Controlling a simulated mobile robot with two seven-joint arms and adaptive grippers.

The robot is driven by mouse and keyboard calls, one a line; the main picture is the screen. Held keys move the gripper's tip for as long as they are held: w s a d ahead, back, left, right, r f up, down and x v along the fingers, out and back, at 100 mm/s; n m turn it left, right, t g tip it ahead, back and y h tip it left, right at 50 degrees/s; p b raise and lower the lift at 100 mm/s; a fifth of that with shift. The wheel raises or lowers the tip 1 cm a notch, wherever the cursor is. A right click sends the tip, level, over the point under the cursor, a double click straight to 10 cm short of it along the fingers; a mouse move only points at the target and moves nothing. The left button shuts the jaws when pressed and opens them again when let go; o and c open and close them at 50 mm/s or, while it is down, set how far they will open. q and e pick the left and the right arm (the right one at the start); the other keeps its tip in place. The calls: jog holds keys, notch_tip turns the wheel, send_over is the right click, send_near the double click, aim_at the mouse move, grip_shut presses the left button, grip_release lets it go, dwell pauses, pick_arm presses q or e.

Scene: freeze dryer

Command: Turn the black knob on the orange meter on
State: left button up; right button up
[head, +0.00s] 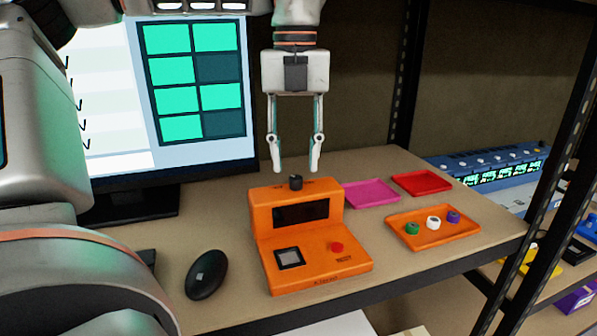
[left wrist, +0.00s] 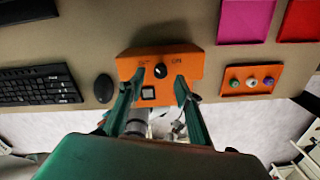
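The orange meter (head: 310,235) stands on the bench with a dark screen, a square grey-topped part and a red button on its front. Its black knob (head: 296,182) sits on top. In the left wrist view the knob (left wrist: 160,71) lies between OFF-side lettering on the left, too small to read surely, and "ON" on the right. A small white mark shows on it. My left gripper (head: 296,167) points down, open, its fingertips just above and either side of the knob, apparently not touching. It also shows in the left wrist view (left wrist: 158,82). My right gripper is not seen.
A black mouse (head: 207,274) lies left of the meter, with a monitor (head: 165,85) behind. An orange tray (head: 435,238) with three small coloured pieces, a pink tray (head: 371,192) and a red tray (head: 421,183) lie to the right. Black shelf posts stand farther right.

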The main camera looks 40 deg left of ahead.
aim_at(296, 177)
pick_arm(q)
jog(key=shift+f, duration=1.65)
grip_shut()
